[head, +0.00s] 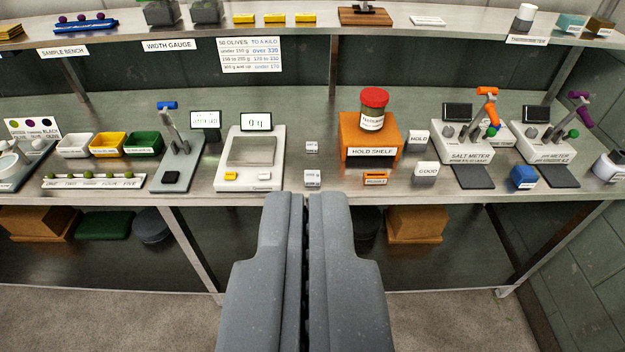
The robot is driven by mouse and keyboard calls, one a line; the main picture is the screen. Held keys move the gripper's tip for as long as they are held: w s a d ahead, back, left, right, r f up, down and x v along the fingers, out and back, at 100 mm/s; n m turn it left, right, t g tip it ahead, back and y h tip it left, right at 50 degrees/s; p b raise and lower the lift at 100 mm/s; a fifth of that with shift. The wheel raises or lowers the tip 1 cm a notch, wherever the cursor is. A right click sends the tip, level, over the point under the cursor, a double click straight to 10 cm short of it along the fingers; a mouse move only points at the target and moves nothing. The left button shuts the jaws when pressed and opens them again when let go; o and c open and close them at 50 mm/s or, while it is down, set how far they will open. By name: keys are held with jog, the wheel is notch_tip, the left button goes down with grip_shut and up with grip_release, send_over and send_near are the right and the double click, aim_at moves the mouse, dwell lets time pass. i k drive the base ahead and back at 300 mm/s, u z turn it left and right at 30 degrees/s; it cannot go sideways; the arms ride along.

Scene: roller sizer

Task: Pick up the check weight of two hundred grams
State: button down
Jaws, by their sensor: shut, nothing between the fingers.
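Two small pale blocks with labels stand on the steel bench just right of the scale; they look like the check weights. The smaller block (312,147) is farther back and the larger block (312,178) is nearer the front edge. Their labels are too small to read surely, so I cannot tell which is two hundred grams. My gripper (306,198) is shut and empty. Its fingertips show just below the nearer block in the picture, apart from it as far as I can see.
The white scale (228,184) stands left of the blocks, its display (256,122) reading 0 g. The orange hold shelf (368,138) with a red-lidded jar (373,108) stands to the right. A small orange piece (375,178) lies before it. A shelf (300,24) runs above the bench.

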aim_at(311, 177)
jog(key=i, duration=0.9)
jog(key=z, duration=0.55)
